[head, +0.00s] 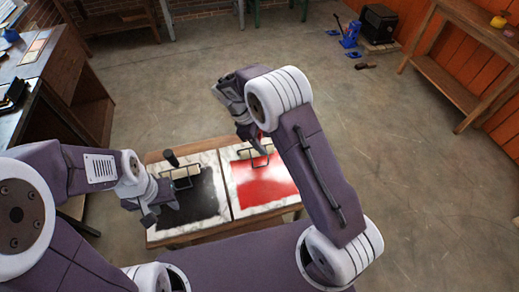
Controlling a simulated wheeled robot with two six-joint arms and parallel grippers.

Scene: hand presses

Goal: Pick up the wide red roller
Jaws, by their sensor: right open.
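The red roller's wire frame (246,152) shows at the back of the right slab, above the red ink (262,185). The roller's handle and part of its body are hidden behind my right arm and gripper. My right gripper (246,131) is open and hangs just above the back of that slab, close to the roller's handle. I cannot tell whether it touches it. My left gripper (158,210) is at the left edge of the left slab, over or beside the black ink. Its finger gap is not clear.
A second roller with a dark handle (170,157) sits at the back of the left slab, by the black ink (193,201). Both slabs lie on a small wooden table (205,143). A desk (58,62) stands left, a wooden bench (455,72) right. The floor beyond is mostly clear.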

